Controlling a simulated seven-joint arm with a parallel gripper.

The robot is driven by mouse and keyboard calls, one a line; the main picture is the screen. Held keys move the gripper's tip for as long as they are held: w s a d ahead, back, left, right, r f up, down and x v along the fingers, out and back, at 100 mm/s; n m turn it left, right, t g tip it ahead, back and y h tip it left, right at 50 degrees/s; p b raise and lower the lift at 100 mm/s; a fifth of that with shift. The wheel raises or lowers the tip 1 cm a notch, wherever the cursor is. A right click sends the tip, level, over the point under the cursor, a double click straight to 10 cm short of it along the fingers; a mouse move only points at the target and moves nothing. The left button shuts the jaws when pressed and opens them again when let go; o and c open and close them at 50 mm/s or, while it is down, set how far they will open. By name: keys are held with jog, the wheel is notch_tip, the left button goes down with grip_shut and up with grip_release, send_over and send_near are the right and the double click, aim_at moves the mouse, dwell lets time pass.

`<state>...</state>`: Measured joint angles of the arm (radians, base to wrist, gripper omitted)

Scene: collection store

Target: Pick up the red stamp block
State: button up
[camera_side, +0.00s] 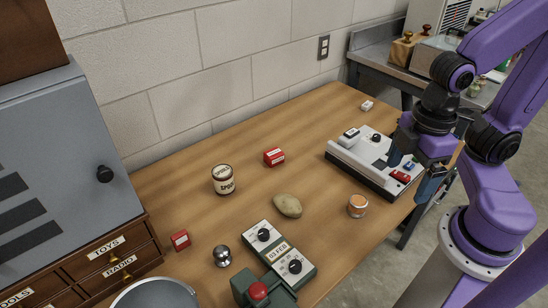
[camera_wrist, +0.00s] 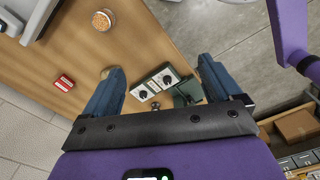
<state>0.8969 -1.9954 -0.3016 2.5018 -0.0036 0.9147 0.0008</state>
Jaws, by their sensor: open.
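Two small red blocks with white labels are on the wooden table (camera_side: 225,150) in the side view, their lettering too small to read. One red block (camera_side: 274,157) lies in the middle, toward the wall; I cannot tell for sure which is the stamp block. The other red block (camera_side: 180,240) lies near the wooden drawers. The middle block also shows in the wrist view (camera_wrist: 64,82), left of my gripper's fingers. My gripper (camera_side: 412,172) is open, with nothing visible between the fingers, above the grey-white device at the table's right. Its fingers also show apart in the wrist view (camera_wrist: 162,65).
A spool-like can (camera_side: 223,180), a potato-like stone (camera_side: 288,206) and an orange-topped jar (camera_side: 357,206) stand around the middle block. The grey-white device (camera_side: 350,158) is under my gripper. A green knobbed box (camera_side: 279,252) and silver knob (camera_side: 222,257) are at the front.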

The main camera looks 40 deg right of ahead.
aim_at(276, 154)
jog(key=w+d+f+n+t+h, duration=0.3)
jog(key=w+d+n+t+h, duration=0.15)
jog(key=w, duration=0.65)
jog(key=w+d+f+n+t+h, duration=0.2)
jog(key=w+d+n+t+h, duration=0.3)
jog(key=w, duration=0.6)
jog(key=w+a+f+n+t+y, duration=0.2)
jog(key=w+a+f+n+y, duration=0.15)
jog(key=f+n, duration=0.35)
jog(key=w+a+f+n+t+y, duration=0.2)
jog(key=w+f+n+y, duration=0.3)
jog(key=f, duration=0.4)
jog(key=shift+n+h, duration=0.35)
jog(key=shift+h, duration=0.05)
jog(key=x, duration=1.5)
jog(key=shift+f, duration=0.5)
jog(key=shift+c, duration=0.3)
jog(key=c, duration=1)
